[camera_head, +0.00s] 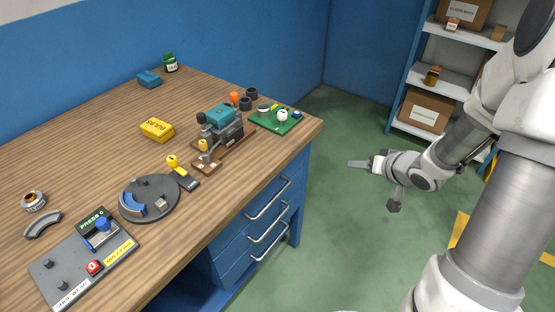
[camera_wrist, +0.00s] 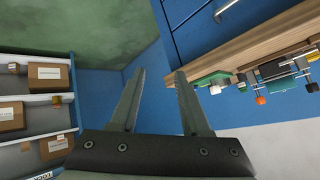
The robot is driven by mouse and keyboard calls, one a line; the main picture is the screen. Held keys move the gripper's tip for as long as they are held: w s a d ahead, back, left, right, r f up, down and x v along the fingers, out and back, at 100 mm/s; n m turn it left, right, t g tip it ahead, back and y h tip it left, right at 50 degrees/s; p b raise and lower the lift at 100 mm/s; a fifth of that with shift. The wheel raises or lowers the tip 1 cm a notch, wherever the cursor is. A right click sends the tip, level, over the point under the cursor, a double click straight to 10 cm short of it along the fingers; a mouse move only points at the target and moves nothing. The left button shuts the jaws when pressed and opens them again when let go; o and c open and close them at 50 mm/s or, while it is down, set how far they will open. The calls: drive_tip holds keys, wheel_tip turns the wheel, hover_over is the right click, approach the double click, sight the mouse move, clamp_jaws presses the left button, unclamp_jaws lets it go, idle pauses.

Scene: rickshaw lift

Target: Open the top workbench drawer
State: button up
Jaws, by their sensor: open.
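The wooden-topped workbench (camera_head: 105,148) has a blue drawer unit under its right end. The top drawer (camera_head: 280,188) sits just below the tabletop and looks closed, with a silver bar handle (camera_head: 268,198). Two more drawers with like handles (camera_head: 267,226) lie below it. My gripper (camera_head: 362,164) is to the right of the drawers, over the floor and apart from them. In the wrist view my gripper (camera_wrist: 157,75) is open, with nothing between its fingers. A drawer handle (camera_wrist: 226,10) shows at the top of that view, beyond the right finger; which drawer it belongs to I cannot tell.
The bench top holds a vise (camera_head: 218,128), a green tray (camera_head: 276,119), a round grey plate (camera_head: 150,197) and a press panel (camera_head: 85,258). A shelf with boxes (camera_head: 425,109) stands at the back right. Green floor (camera_head: 335,215) between bench and arm is clear.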

drive_tip(key=s+a+f+m+y+b, duration=0.3)
drive_tip(key=s+a+f+m+y, duration=0.3)
drive_tip(key=s+a+f+y, duration=0.45)
drive_tip(key=w+a+f+h+b, duration=0.1)
drive_tip(key=w+a+f+b, duration=0.2)
drive_tip(key=w+a, duration=0.8)
drive_tip(key=shift+w+a+f+t+b, duration=0.2)
drive_tip(key=shift+f+t+b, duration=0.1)
drive_tip(key=shift+f, duration=0.35)
drive_tip(key=shift+h, duration=0.25)
drive_tip(key=shift+c, duration=0.4)
clamp_jaws()
